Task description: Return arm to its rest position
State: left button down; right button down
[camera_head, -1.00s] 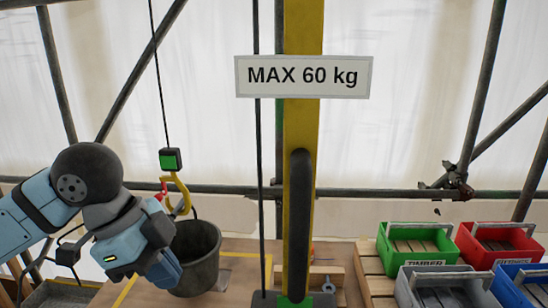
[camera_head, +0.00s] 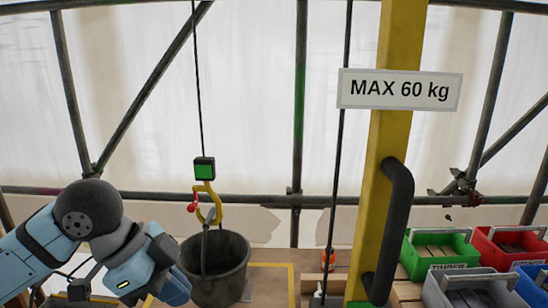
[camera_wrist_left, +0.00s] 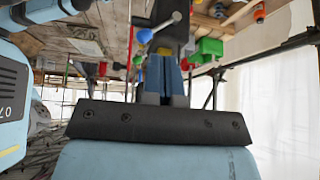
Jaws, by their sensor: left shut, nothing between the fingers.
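My left arm enters the head view from the left, with its left gripper (camera_head: 172,290) low in the picture, just left of the black bucket (camera_head: 230,262). The fingers are together and empty; they also show closed in the left wrist view (camera_wrist_left: 165,78). The bucket is upright under a yellow hook (camera_head: 207,208) on a cable, below a black and green block (camera_head: 204,168). The bucket's handle rises to the hook. I cannot tell whether the gripper touches the bucket. My right gripper is not in view.
A yellow post (camera_head: 397,130) with a "MAX 60 kg" sign (camera_head: 400,90) and black handle stands right of centre. Green (camera_head: 440,250), red (camera_head: 510,245), grey and blue crates are at the right. Scaffold poles cross behind. A wooden deck (camera_head: 270,280) lies below.

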pick_arm(q)
jog(key=w+d+f+n+t+h, duration=0.25)
jog(key=f+n+t, duration=0.2)
jog(key=f, duration=0.75)
jog(key=w+d+f+n+t+h, duration=0.1)
jog(key=w+f+n+t, duration=0.3)
jog(key=f, duration=0.7)
jog(key=s+a+f+n+t+y, duration=0.1)
jog(key=s+a+f+n+y, duration=0.1)
jog(key=s+f, duration=0.7)
jog(key=s+a+f+n+y, duration=0.3)
jog(key=s+a+f, duration=0.3)
jog(key=f, duration=0.5)
jog(key=s+y, duration=0.1)
jog(key=s, duration=0.1)
jog(key=shift+s+a+n+t+y, duration=0.35)
